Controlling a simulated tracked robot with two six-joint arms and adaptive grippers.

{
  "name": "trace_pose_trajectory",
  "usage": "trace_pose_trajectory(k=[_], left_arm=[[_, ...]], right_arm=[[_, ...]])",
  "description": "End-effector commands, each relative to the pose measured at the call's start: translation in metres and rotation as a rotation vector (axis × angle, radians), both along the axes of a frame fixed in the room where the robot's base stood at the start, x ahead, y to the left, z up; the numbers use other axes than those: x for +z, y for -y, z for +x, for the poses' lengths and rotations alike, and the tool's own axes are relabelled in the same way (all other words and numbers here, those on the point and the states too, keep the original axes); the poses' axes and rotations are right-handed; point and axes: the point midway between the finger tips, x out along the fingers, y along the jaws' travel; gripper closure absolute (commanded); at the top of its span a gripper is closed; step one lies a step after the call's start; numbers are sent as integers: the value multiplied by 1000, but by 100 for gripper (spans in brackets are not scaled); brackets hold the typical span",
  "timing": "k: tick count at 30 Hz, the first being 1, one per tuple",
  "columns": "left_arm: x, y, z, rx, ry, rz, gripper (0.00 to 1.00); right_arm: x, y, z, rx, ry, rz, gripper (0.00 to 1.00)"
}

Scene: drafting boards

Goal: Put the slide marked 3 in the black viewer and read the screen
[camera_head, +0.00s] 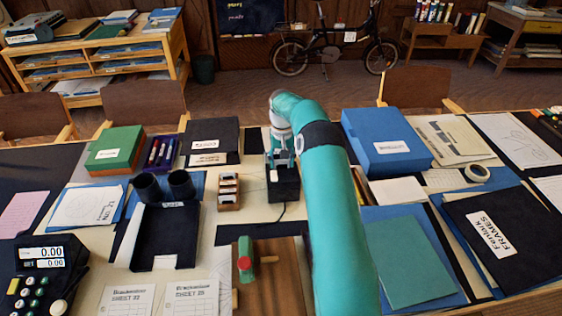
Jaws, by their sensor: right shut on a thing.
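The black viewer (284,187) is a small dark box with a white label and a cable, on the pale mat at the table's middle. My right gripper (281,158) is directly over its back part. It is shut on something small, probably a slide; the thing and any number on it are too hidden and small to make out. I cannot tell whether it touches the viewer. A wooden slide rack (229,206) with several pale pieces stands left of the viewer; their markings are unreadable. No viewer screen is readable. My left gripper is not in view.
Left of the rack are a black stand with two dark cylinders (165,187) and a green box (115,150). A wooden board with a red-knobbed green tool (245,262) lies in front. A blue box (386,142) is right of my arm. A keypad device (40,275) shows 0.00.

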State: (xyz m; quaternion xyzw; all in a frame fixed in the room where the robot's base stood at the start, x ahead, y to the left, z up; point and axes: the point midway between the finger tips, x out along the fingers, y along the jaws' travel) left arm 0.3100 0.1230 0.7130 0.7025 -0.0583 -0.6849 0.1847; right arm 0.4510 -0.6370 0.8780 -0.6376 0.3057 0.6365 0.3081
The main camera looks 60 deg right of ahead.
Motion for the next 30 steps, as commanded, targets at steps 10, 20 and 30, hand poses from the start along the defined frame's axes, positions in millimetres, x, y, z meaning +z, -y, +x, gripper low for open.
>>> trace_pose_trajectory(k=[10, 20, 30], left_arm=[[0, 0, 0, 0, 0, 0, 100], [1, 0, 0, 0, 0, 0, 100], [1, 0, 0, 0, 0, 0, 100]], right_arm=[[0, 0, 0, 0, 0, 0, 16], [6, 0, 0, 0, 1, -2, 16], [62, 1, 1, 0, 4, -3, 16]])
